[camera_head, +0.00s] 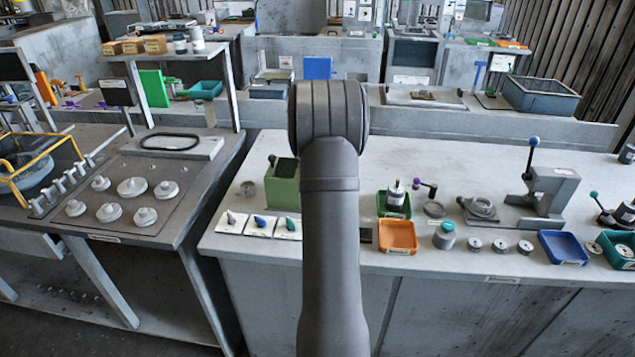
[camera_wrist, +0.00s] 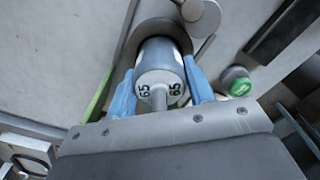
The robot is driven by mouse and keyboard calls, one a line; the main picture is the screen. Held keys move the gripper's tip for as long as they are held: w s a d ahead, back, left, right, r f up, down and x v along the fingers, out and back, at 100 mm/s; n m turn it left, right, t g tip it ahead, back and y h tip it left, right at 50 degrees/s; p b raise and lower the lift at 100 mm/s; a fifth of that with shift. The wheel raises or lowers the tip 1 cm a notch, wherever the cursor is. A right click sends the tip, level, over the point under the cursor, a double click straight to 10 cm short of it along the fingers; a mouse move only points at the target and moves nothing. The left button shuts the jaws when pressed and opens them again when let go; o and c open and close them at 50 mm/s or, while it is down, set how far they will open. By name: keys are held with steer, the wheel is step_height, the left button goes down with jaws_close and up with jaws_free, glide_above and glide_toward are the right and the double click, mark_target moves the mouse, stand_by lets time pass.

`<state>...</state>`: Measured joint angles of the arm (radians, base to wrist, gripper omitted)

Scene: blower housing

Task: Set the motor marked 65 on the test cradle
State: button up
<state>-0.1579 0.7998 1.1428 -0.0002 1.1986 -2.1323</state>
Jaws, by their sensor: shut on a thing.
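In the wrist view, my gripper (camera_wrist: 160,95) has its two blue fingers shut on a grey motor (camera_wrist: 158,58) with "65" printed twice on its near face. The motor's shaft points towards the wrist camera. Behind the motor's far end is a dark round seat (camera_wrist: 133,45), with a grey rounded part beside it at the upper right. I cannot tell whether the motor touches the seat, or whether that seat is the test cradle. In the head view my arm hides the gripper and the held motor.
A green button (camera_wrist: 240,86) is right of the motor in the wrist view. In the head view, a green box (camera_head: 283,182) stands left of my arm. An orange tray (camera_head: 398,236), a blue tray (camera_head: 563,247) and a lever press (camera_head: 545,195) stand to its right.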

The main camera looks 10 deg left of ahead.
steer(key=shift+f, duration=0.4)
steer(key=o, duration=1.4)
steer(key=shift+o, duration=0.5)
steer(key=shift+f, duration=0.1)
steer(key=o, duration=0.3)
steer(key=shift+r, duration=3.8)
steer(key=shift+f, duration=0.1)
